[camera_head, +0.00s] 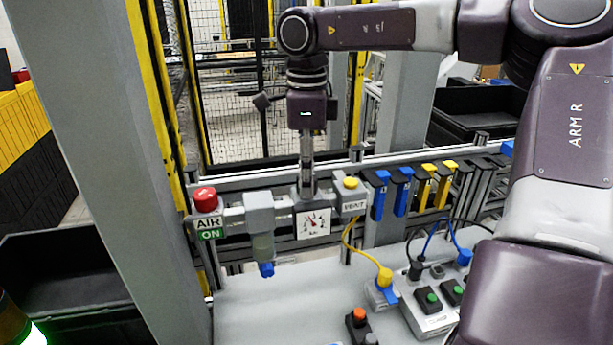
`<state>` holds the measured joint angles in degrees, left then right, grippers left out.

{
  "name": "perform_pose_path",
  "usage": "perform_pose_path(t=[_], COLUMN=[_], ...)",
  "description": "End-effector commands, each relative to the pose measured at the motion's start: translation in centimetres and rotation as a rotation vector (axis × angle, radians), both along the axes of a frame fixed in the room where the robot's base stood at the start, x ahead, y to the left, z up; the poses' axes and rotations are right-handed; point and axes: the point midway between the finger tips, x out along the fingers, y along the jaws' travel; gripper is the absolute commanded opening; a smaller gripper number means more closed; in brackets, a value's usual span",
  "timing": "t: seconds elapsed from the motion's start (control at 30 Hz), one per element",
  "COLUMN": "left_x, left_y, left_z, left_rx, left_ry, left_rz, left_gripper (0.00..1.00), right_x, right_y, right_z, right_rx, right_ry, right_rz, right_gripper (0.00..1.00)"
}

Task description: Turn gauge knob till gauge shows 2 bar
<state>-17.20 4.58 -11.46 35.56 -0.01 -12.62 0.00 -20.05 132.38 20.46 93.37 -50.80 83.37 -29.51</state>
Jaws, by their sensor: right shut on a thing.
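The gauge (313,224) is a square white dial with a red needle, mounted on the grey air unit on the rail. Its scale figures are too small to read. My right gripper (308,190) points down from above and is shut on the gauge knob, right above the dial. The fingers hide the knob itself. To the left are a red button (205,199) and a green-and-white "AIR ON" sign (210,229). To the right is a box marked "VENT" (354,206) with a yellow button on top. My left gripper is not in view.
A filter bowl with a blue tip (265,269) hangs left of the gauge. Blue and yellow clips (402,190) line the rail on the right. A yellow cable (362,253) runs to a connector, near a control box (430,312). The grey tabletop (270,312) is clear at front left.

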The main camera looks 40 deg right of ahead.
Motion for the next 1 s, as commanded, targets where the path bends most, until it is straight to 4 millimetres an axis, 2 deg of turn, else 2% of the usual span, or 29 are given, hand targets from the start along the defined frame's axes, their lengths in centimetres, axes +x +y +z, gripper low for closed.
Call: perform_pose_path(t=[0.4, 0.43, 0.6, 0.87, 1.0], left_x=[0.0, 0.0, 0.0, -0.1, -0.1], left_y=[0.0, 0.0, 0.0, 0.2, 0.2], left_z=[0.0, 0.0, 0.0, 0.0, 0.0], left_rx=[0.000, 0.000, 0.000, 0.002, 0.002], left_ry=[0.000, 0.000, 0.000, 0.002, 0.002], left_rz=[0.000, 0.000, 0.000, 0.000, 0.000], left_gripper=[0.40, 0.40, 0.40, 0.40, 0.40], right_x=[0.0, 0.0, 0.0, 0.0, 0.1], right_y=[0.0, 0.0, 0.0, 0.0, 0.0], right_z=[0.0, 0.0, 0.0, 0.1, 1.3], right_rx=[-0.001, -0.001, -0.001, -0.001, -0.003], right_ry=[0.000, 0.000, 0.000, -0.001, -0.004], right_rz=[0.006, 0.006, 0.006, 0.006, 0.005], right_gripper=[0.04, 0.29, 0.45, 0.45, 0.45])
